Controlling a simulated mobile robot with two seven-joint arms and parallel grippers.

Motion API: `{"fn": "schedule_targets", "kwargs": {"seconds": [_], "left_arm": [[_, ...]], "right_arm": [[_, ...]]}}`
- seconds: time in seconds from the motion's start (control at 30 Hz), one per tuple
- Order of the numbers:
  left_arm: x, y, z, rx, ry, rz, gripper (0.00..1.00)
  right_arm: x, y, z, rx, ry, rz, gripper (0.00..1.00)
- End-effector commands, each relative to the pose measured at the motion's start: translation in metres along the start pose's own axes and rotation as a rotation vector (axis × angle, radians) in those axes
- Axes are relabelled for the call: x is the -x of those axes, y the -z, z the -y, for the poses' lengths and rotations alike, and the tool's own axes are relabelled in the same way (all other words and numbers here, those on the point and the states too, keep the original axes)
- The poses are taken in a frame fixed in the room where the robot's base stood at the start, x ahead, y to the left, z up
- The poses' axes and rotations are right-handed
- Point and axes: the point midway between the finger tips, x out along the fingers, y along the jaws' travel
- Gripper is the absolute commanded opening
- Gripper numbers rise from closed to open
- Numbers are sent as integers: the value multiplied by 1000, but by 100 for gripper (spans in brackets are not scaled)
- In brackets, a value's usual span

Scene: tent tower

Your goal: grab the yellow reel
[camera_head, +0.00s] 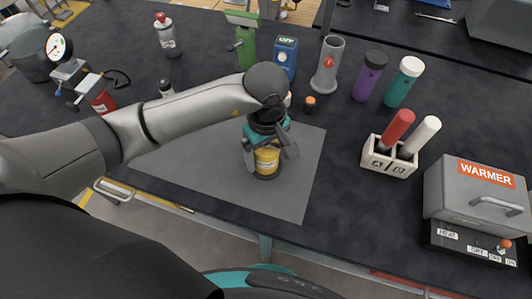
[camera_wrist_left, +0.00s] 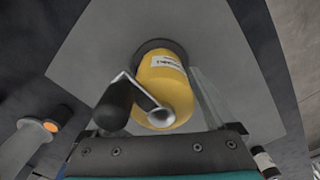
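The yellow reel (camera_head: 266,160) stands upright on the grey mat (camera_head: 225,185) on the dark table. In the left wrist view the reel (camera_wrist_left: 165,82) shows a white label, a dark base and a metal crank with a black knob (camera_wrist_left: 115,103). My left gripper (camera_head: 269,150) is just above and around the reel, with its fingers spread on either side. In the left wrist view one finger (camera_wrist_left: 207,98) shows close to the reel's right side; the other is hard to make out. Whether either finger touches the reel is unclear. My right gripper is not in view.
Behind the gripper stand a blue box (camera_head: 285,55), a grey tube stand (camera_head: 327,68) and a small orange-topped piece (camera_head: 310,104). Purple (camera_head: 369,78) and teal (camera_head: 404,84) bottles, a rack (camera_head: 388,160) and the warmer (camera_head: 478,195) are to the right. The mat's front is clear.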

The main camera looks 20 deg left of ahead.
Motion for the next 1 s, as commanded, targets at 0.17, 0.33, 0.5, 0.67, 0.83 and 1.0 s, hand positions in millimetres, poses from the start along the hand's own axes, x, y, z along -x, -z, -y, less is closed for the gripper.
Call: {"fn": "schedule_targets", "kwargs": {"seconds": [0.17, 0.33, 0.5, 0.67, 0.83, 1.0], "left_arm": [[0, 0, 0, 0, 1, 0, 68], [0, 0, 0, 0, 1, -1, 49], [0, 0, 0, 1, 1, -1, 30], [0, 0, 0, 1, 1, -1, 12], [0, 1, 0, 1, 1, -1, 0], [1, 1, 0, 1, -2, -2, 0]], "right_arm": [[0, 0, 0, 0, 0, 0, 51], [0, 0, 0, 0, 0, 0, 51], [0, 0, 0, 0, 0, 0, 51], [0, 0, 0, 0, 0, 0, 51], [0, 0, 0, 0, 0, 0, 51], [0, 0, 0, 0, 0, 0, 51]]}}
